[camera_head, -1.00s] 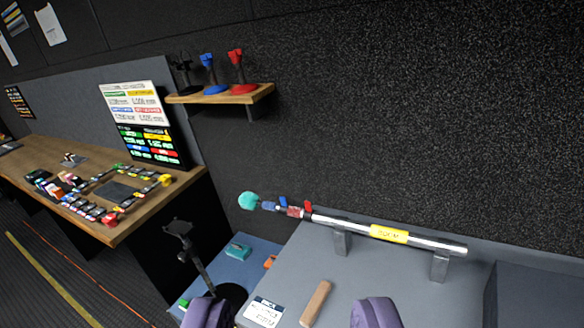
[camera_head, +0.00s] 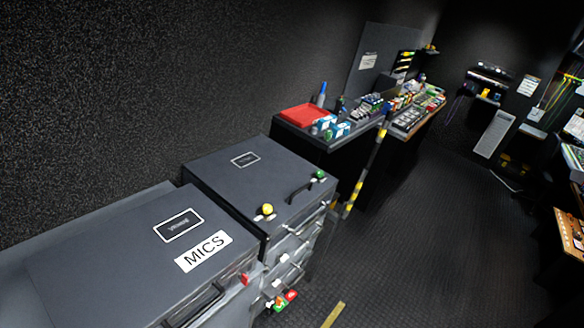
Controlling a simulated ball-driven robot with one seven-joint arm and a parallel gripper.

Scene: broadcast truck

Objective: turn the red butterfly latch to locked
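A small red part (camera_head: 245,279) sits at the front right edge of the grey case labelled MICS (camera_head: 95,255). Another small red part (camera_head: 291,295) sits lower, beside a green one (camera_head: 279,305), on the front of the cases. Either could be the red butterfly latch; they are too small to tell their shape or whether they are locked. The cases' fronts show only at a steep angle. My gripper is out of the picture.
A second grey case (camera_head: 215,172) bears a yellow knob (camera_head: 267,209), a green knob (camera_head: 319,174) and a black handle (camera_head: 301,191). A bench with a red tray (camera_head: 306,115) stands behind. A striped pole (camera_head: 366,165) stands before it. Dark floor (camera_head: 430,240) is free at right.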

